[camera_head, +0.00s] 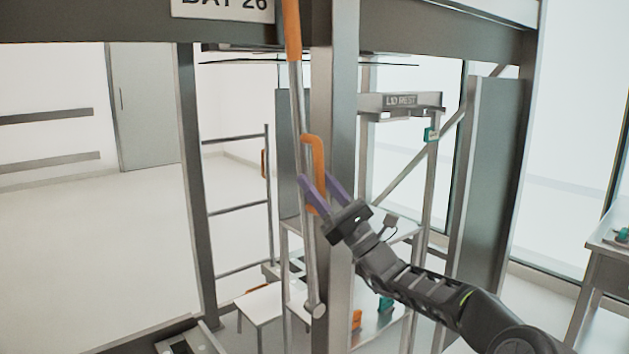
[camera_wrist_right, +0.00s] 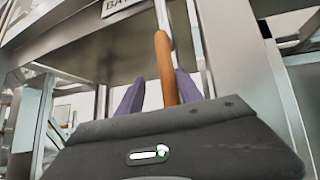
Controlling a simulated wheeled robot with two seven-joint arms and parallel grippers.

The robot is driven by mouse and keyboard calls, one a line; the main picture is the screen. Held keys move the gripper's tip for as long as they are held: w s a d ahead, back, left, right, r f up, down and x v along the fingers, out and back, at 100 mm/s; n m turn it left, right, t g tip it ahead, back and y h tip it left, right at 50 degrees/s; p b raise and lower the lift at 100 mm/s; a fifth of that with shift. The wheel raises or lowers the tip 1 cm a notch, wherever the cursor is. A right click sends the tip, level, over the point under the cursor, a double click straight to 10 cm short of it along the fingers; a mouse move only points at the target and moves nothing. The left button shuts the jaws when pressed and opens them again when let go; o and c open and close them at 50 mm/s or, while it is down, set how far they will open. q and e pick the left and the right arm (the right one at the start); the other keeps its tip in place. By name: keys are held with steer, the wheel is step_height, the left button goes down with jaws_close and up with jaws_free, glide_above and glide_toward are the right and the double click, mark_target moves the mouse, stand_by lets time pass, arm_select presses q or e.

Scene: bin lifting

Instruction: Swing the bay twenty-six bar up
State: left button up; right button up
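The bay twenty-six bar (camera_head: 300,105) is a long metal bar standing nearly upright beside a grey post, under the BAY 26 sign (camera_head: 224,5). Its upper part is orange, and its lower end meets a round fitting (camera_head: 315,309). An orange handle (camera_head: 317,150) sticks out from its middle. My right gripper (camera_head: 320,187) has its purple fingers apart, one on either side of the handle's lower part. In the right wrist view the handle (camera_wrist_right: 164,60) stands between the fingers (camera_wrist_right: 158,90), nearer the right one, with a gap to the left one. My left gripper is out of view.
The thick grey post (camera_head: 335,90) stands right behind the bar. A LID REST bracket (camera_head: 402,103) is on a frame to the right. A shelf with small teal and orange items and a white stool (camera_head: 262,303) are low behind. Open floor (camera_head: 90,240) lies to the left.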

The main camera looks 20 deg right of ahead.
steer(key=v, duration=0.7)
steer(key=shift+b, duration=0.45)
steer(key=shift+w, duration=0.1)
